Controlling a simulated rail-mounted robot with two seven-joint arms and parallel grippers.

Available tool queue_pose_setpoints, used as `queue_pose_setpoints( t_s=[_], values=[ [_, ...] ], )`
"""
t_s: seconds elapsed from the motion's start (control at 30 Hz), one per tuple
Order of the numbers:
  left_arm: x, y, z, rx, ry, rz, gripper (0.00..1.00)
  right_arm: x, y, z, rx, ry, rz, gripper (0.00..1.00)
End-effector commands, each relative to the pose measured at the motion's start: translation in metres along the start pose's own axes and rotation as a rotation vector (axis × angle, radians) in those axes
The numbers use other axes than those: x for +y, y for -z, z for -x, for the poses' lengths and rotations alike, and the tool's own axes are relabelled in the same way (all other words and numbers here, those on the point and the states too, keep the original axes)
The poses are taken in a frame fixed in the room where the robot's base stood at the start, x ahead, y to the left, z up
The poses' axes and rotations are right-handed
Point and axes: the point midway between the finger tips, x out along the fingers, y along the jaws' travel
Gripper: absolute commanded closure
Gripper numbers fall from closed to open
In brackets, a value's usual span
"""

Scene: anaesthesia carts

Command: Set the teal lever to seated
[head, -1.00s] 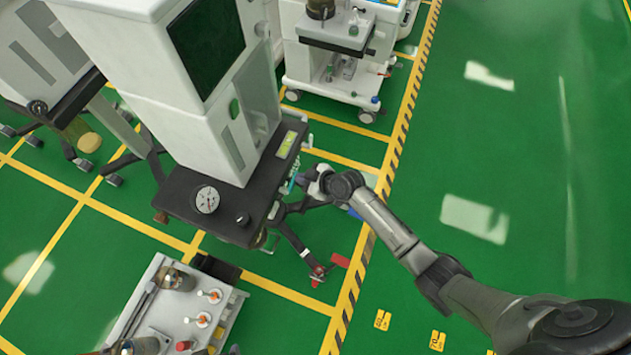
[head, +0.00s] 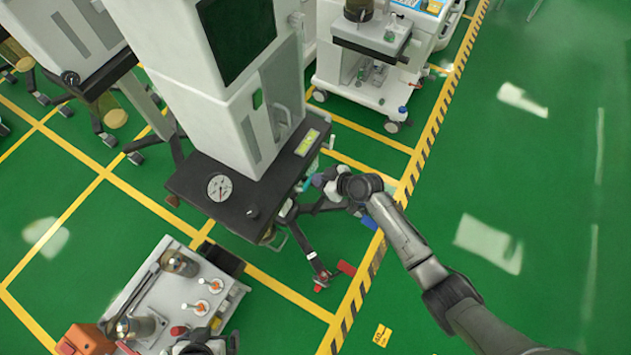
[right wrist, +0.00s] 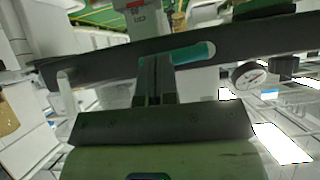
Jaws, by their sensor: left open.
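The teal lever (right wrist: 192,53) lies roughly level in the right wrist view, along the dark edge of the machine's shelf. In the head view a little of the lever (head: 307,184) shows at the shelf's right side. My right gripper (right wrist: 156,64) has its two fingers close together, with the tips at the lever's left end. I cannot tell whether they touch it, and the fingers hide that end. In the head view my right gripper (head: 318,181) is beside the lever, small and partly hidden. My left gripper (head: 205,346) is only partly in view at the bottom edge, over the tray cart.
The white machine (head: 215,110) stands on a black shelf (head: 185,185) with a round gauge (head: 219,187). A tray cart (head: 175,300) with jars is at lower left. Another white cart (head: 365,90) stands behind. The green floor at right is clear.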

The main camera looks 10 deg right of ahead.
Motion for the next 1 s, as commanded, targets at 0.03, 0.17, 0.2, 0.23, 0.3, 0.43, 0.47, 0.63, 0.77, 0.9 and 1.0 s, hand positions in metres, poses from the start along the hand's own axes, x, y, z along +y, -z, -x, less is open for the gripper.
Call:
queue_pose_setpoints(
  t_s=[0.03,0.17,0.2,0.23,0.3,0.43,0.47,0.63,0.77,0.9,1.0],
  values=[
    [0.000,0.000,0.001,0.000,0.000,0.001,0.00,-0.001,0.002,0.000,0.002,0.001,0.001,1.00],
    [0.001,0.001,0.003,0.001,-0.003,0.003,0.00,-0.004,0.003,0.001,0.002,0.001,0.001,1.00],
    [0.001,0.002,0.004,0.001,-0.004,0.005,0.00,-0.005,0.004,0.001,0.002,0.001,0.001,1.00],
    [0.002,0.002,0.005,0.001,-0.005,0.006,0.00,-0.006,0.004,0.002,0.002,0.001,0.001,1.00],
    [0.002,0.003,0.008,0.001,-0.007,0.009,0.00,-0.008,0.005,0.002,0.002,0.000,0.002,1.00],
    [0.003,0.005,0.012,0.002,-0.010,0.013,0.00,-0.013,0.007,0.004,0.002,0.000,0.002,1.00],
    [0.003,0.005,0.013,0.002,-0.010,0.013,0.00,-0.013,0.007,0.004,0.002,0.000,0.001,1.00],
    [0.003,0.006,0.017,0.002,-0.010,0.013,0.00,-0.015,0.007,0.009,0.001,0.000,0.002,1.00],
    [0.002,0.010,0.029,0.002,-0.009,0.011,0.00,-0.016,0.010,0.026,0.000,0.003,0.005,1.00],
    [0.001,0.013,0.038,0.002,-0.006,0.007,0.00,-0.018,0.009,0.050,0.000,0.006,0.010,1.00],
    [-0.001,0.013,0.039,0.003,-0.003,0.004,0.00,-0.019,0.008,0.070,0.001,0.007,0.011,1.00]
  ],
)
